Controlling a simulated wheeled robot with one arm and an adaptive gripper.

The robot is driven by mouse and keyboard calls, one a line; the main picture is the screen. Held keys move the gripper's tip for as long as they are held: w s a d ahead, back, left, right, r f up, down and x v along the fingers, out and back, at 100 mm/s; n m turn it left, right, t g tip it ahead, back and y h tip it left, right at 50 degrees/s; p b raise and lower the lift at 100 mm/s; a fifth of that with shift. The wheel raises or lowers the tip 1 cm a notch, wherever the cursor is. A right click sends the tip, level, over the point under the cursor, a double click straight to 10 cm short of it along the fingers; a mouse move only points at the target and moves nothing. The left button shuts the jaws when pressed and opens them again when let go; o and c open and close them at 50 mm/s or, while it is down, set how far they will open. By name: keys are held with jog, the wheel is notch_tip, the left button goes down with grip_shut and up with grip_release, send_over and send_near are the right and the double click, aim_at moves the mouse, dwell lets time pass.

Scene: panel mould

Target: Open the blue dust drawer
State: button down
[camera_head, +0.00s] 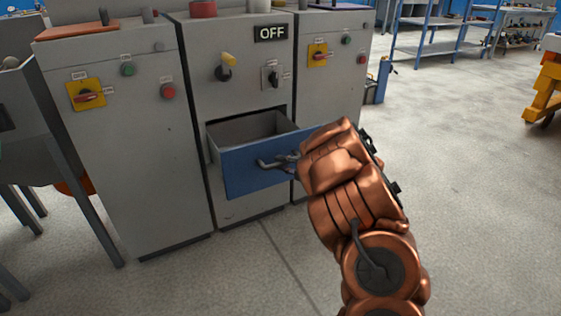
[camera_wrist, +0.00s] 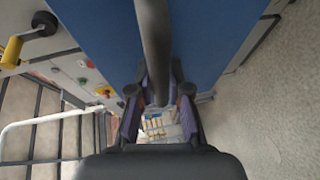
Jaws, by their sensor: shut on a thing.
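The blue dust drawer (camera_head: 238,172) is pulled part way out of the middle grey cabinet, and its open grey inside shows from above. Its front also fills the top of the wrist view (camera_wrist: 215,35). A dark bar handle (camera_head: 268,163) sits on the drawer front; it runs down the middle of the wrist view (camera_wrist: 154,45). My gripper (camera_wrist: 160,95) is shut on this handle, with one finger on each side. In the head view, my copper-coloured arm hides most of the gripper and the right part of the drawer front.
The middle cabinet (camera_head: 235,95) carries an OFF sign (camera_head: 271,33), a yellow-handled lever (camera_head: 227,62) and a switch. Similar cabinets stand at its left (camera_head: 125,140) and right (camera_head: 340,85). The floor (camera_head: 470,190) to the right is clear, with blue shelving (camera_head: 430,47) farther back.

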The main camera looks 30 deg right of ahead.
jog(key=shift+d, duration=0.1)
jog(key=c, duration=1.1)
grip_release()
jog(key=v, duration=1.2)
